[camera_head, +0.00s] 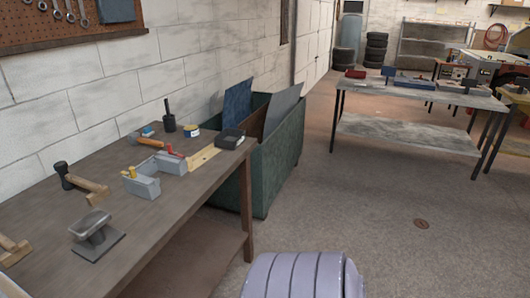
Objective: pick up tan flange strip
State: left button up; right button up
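A flat tan strip (204,157), which looks like the tan flange strip, lies on the workbench (150,215) near its far right end. Small dark marks show along it. A grey block-like vise (172,163) with a red handle sits right beside its left side, and I cannot tell whether they touch. A black box-shaped item (229,139) sits at the strip's far end. Neither my left nor my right gripper is in view.
A hammer (146,142), a dark mallet (82,182) and a metal dolly block (93,230) lie on the bench. A green bin (283,158) with upright sheets stands behind its right end. Open floor (370,220) lies to the right, before another table (410,98).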

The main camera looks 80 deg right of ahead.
aim_at(202, 154)
jog(key=z, duration=1.95)
jog(key=i+u, duration=0.1)
jog(key=i, duration=0.2)
